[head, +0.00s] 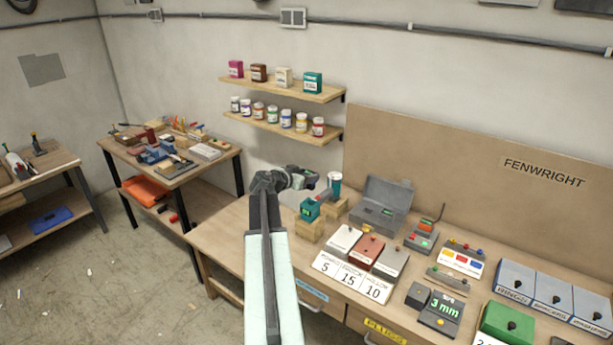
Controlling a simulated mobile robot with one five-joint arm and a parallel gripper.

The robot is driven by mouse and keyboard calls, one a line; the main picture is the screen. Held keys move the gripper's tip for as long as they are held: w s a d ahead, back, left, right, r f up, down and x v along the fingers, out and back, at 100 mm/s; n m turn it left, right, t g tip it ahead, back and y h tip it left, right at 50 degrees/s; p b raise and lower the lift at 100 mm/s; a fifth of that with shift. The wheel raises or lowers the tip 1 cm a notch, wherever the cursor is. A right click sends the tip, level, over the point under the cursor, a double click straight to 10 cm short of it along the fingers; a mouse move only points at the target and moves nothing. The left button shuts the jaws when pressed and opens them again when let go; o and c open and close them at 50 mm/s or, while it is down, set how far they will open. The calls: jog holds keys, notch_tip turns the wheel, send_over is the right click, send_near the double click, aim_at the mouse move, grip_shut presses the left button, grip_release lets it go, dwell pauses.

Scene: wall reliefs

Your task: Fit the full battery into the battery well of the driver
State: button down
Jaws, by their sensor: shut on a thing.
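My gripper (298,178) is over the left part of the long bench, shut on a small dark grey thing (309,179) that looks like the battery. It is too small here to read any charge mark. The driver (311,209), a teal and dark tool, rests on wooden blocks (309,229) just below and right of my gripper. Its other end seems to rise at the back as a teal and white part (335,182). The held thing is apart from the driver as far as I can tell. The battery well cannot be made out.
An open grey case (382,206) stands behind and right of the driver. A grey charger-like box (422,236) with coloured lights is farther right. Shelves (285,128) with jars hang behind. The bench's left end (220,232) is clear.

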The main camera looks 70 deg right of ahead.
aim_at(309, 187)
jog(key=shift+f+b, duration=2.55)
jog(key=shift+f, duration=0.25)
jog(key=shift+s+f+b, duration=0.1)
jog(key=shift+f+b, duration=2.15)
jog(key=c, duration=0.6)
grip_release()
jog(key=shift+r, duration=0.1)
